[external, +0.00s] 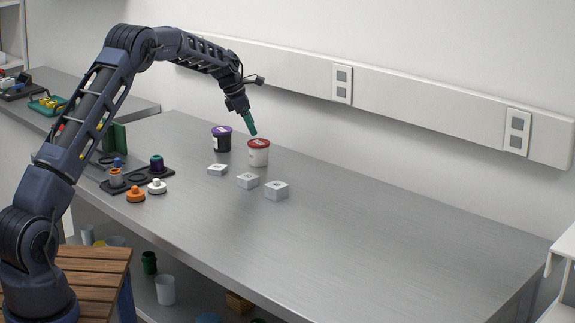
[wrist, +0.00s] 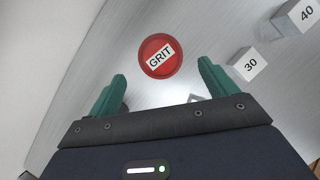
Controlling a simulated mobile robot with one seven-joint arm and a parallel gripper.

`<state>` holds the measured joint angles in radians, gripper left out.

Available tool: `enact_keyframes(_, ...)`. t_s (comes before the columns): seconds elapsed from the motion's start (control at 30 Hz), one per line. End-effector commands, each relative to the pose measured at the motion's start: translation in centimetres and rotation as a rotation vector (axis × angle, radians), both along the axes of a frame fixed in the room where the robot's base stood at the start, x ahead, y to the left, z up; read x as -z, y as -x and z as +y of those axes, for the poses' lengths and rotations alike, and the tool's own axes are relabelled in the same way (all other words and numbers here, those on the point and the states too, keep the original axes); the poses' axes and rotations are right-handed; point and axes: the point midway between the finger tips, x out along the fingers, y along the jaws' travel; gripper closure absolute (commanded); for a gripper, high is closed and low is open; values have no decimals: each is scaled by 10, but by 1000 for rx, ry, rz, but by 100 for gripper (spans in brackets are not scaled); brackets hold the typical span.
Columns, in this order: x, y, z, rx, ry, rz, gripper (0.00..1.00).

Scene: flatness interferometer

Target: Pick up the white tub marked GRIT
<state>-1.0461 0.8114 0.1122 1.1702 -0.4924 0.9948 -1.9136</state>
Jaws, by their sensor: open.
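The white tub marked GRIT (external: 259,154) has a red lid and stands upright on the metal bench. In the wrist view its red lid with the GRIT label (wrist: 160,56) lies ahead of and between the two green fingers. My gripper (external: 253,130) points down just above the tub and slightly to its left in the external view. In the wrist view my gripper (wrist: 160,85) has its fingers spread wide, with nothing between them. I see no contact with the tub.
A dark tub with a purple lid (external: 222,138) stands close left of the white tub. Small grey blocks sit in front: one (external: 217,170), another (external: 247,181) and a larger one (external: 277,191). A dark rack (external: 130,183) lies left. The bench's right side (external: 400,220) is clear.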

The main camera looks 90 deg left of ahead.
Motion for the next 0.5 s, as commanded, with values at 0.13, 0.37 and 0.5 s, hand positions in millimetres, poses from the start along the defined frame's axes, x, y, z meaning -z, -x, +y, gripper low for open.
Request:
enact_keyframes(0.13, 20, -8, 0, 2, 2, 1, 15)
enact_keyframes(0.37, 42, -17, 1, 1, 1, 0, 15)
enact_keyframes(0.5, 50, -20, 2, 1, 1, 0, 15)
